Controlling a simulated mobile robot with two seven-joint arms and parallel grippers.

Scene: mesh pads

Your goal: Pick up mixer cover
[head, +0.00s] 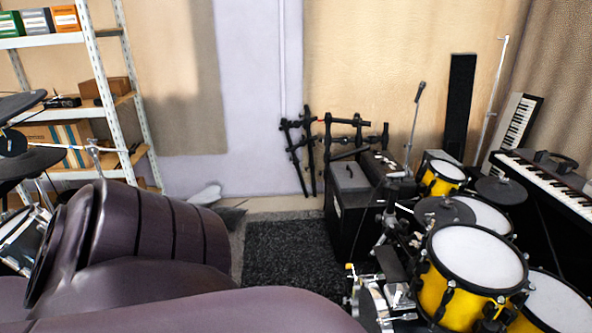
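I cannot make out a mixer cover anywhere in the head view. Neither of my grippers shows in the picture. My own arm links, large, rounded and dark mauve, fill the lower left and hide what lies behind them.
Yellow drums (473,265) with stands and cymbals crowd the right. Keyboards (548,182) stand beyond them. A black cabinet (348,215) stands in the middle. A metal shelf (112,95) with boxes is at the left. A dark rug (286,262) lies clear on the floor.

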